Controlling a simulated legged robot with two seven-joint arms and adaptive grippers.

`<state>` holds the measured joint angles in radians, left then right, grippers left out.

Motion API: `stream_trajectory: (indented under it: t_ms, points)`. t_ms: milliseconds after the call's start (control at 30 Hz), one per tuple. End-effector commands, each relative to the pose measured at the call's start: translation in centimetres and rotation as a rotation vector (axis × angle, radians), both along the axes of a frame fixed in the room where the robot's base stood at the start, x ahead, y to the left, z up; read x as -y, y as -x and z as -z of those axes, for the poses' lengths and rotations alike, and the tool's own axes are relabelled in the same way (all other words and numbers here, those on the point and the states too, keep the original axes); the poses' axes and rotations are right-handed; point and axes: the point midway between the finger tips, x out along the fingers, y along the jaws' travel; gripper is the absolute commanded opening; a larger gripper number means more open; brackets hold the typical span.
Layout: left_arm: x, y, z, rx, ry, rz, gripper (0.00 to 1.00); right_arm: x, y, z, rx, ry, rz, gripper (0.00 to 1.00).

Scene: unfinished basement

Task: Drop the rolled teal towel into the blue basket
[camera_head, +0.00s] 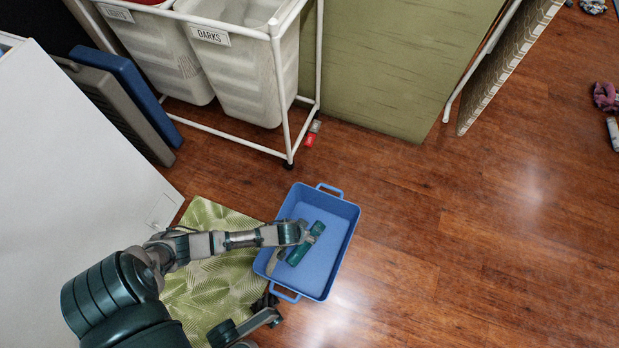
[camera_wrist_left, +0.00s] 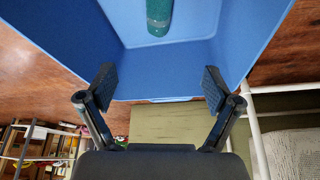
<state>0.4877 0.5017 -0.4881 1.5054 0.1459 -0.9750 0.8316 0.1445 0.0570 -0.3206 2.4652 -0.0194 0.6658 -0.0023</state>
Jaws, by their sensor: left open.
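The rolled teal towel (camera_head: 308,243) shows inside the outline of the blue basket (camera_head: 345,225), which stands on the wood floor. My left gripper (camera_head: 290,246) is over the basket, beside the towel in the head view, and partly covers it. In the left wrist view, the left gripper (camera_wrist_left: 158,88) is open with nothing between its fingers. There the towel (camera_wrist_left: 158,16) is beyond the fingertips, apart from them, against the basket's (camera_wrist_left: 175,70) inside. A dark jointed part at the head view's bottom may be my right arm; its fingers are unclear.
A green leaf-patterned mat (camera_head: 205,215) lies left of the basket. A white-framed laundry sorter (camera_head: 300,125) with a DARKS bin (camera_head: 240,85) stands behind it. A red-and-grey can-like item (camera_head: 312,135) lies by its foot.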

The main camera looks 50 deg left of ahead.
Motion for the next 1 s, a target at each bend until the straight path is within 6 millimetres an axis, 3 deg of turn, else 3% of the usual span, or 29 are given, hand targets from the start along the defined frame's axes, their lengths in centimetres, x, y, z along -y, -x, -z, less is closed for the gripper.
stream_trajectory:
  t_ms: [267, 700, 1000]
  points:
    - [0.1, 0.3, -0.8, 0.001, 0.001, 0.0, 0.9, 0.0, 0.4, -0.2, 0.005, -0.001, 0.0, 0.4]
    - [1.0, 3.5, -8.8, -0.001, 0.001, 0.001, 0.9, 0.0, 0.3, -0.2, 0.004, 0.0, 0.0, 0.4]
    - [1.2, 4.4, -10.9, -0.002, 0.002, -0.001, 0.9, 0.0, 0.3, -0.2, 0.004, 0.0, 0.0, 0.4]
